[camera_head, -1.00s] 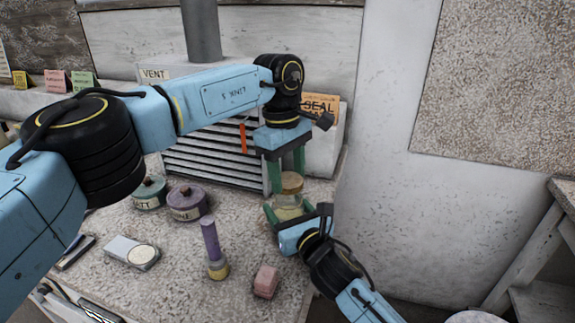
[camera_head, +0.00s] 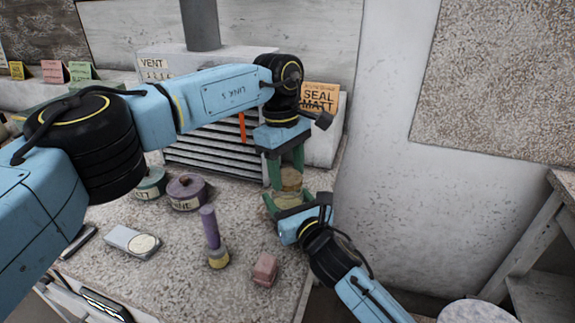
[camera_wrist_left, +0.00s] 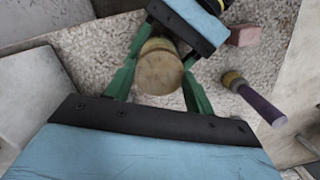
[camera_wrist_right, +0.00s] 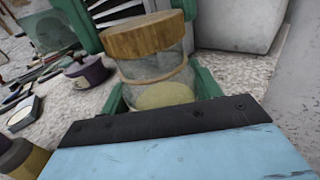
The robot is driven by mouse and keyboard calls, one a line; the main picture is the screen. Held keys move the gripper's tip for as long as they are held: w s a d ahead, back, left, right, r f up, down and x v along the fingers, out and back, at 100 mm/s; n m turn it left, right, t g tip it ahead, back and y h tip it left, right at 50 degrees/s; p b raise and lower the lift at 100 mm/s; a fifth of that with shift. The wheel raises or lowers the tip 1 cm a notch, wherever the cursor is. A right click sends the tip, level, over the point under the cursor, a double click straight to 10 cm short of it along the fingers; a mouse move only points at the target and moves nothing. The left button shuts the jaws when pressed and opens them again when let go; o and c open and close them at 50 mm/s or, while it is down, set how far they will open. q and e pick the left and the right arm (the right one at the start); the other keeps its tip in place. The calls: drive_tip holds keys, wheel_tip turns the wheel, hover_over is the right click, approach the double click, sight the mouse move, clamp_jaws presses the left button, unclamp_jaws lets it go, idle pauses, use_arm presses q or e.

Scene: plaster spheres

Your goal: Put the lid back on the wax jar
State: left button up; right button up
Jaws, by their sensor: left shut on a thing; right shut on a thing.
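The wax jar (camera_wrist_right: 150,70) is clear glass with yellowish wax (camera_wrist_right: 165,94) low inside. My right gripper (camera_head: 287,204) is shut around its lower part from the side. The round wooden lid (camera_wrist_right: 143,36) is at the jar's mouth in the right wrist view. My left gripper (camera_head: 287,180) points down from above and is shut on the lid, with green fingers at its two sides. In the left wrist view the lid (camera_wrist_left: 160,72) shows from above between those fingers and hides most of the jar. I cannot tell whether the lid is fully seated.
On the bench stand a purple stick with a yellow base (camera_head: 212,232), a pink block (camera_head: 265,268), a purple tin (camera_head: 187,193), a green tin (camera_head: 151,182) and a pale box (camera_head: 132,241).

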use_arm(q)
drive_tip(key=shift+f, duration=0.5)
idle(0.4)
drive_tip(key=shift+f, duration=0.1)
use_arm(e)
clamp_jaws()
use_arm(q)
drive_tip(key=m, duration=0.3)
drive_tip(key=shift+m, duration=0.3)
drive_tip(key=m, duration=0.5)
drive_tip(key=shift+y, duration=0.4)
drive_tip(key=m, duration=0.3)
drive_tip(key=shift+m+y, duration=0.3)
drive_tip(key=shift+m, duration=0.1)
drive_tip(key=m, duration=0.3)
drive_tip(key=shift+m, duration=0.4)
drive_tip(key=o, duration=1)
